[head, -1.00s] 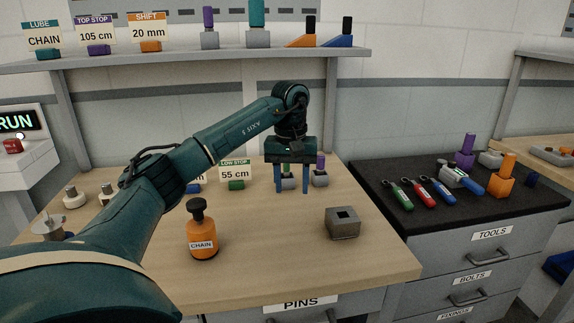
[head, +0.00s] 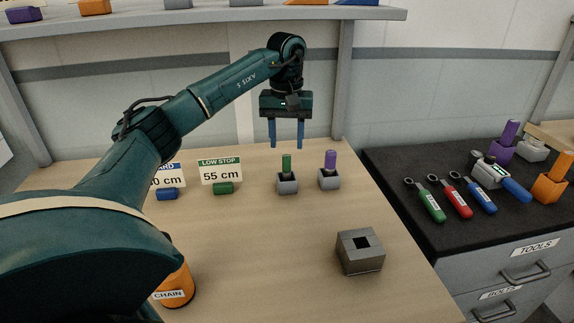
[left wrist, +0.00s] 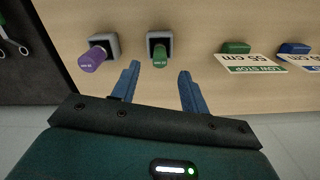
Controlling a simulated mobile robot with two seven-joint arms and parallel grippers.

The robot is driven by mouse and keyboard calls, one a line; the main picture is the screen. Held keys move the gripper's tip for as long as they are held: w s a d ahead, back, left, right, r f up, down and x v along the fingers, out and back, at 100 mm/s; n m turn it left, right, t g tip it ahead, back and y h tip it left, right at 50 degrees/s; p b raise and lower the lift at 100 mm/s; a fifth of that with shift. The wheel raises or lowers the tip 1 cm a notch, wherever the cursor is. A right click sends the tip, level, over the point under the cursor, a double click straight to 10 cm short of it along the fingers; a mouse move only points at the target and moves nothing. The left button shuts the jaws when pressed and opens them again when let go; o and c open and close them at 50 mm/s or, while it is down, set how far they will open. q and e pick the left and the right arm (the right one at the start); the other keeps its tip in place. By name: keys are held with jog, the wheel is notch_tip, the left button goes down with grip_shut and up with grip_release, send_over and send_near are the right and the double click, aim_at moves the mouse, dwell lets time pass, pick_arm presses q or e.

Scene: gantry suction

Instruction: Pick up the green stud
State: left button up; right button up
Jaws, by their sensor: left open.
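The green stud (head: 286,166) stands upright in a small grey block (head: 288,186) on the wooden bench. In the left wrist view the green stud (left wrist: 160,57) shows just beyond my fingertips, toward the left finger. My left gripper (head: 286,146) points down above the green stud, with its two blue fingers apart and nothing between them. In the left wrist view the fingers of the left gripper (left wrist: 159,70) are also spread and empty. My right gripper is not in view.
A purple stud (head: 330,160) in its own grey block stands close to the right. Low-stop sign (head: 220,170) and another sign stand left. A grey block with a square hole (head: 360,251) and an orange CHAIN bottle (head: 178,285) are nearer. A shelf (head: 200,17) runs behind.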

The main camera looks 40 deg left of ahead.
aim_at(286, 156)
pick_arm(q)
notch_tip(286, 156, down, 7)
jog(key=shift+f, duration=0.1)
dwell(0.3)
grip_shut()
dwell(0.4)
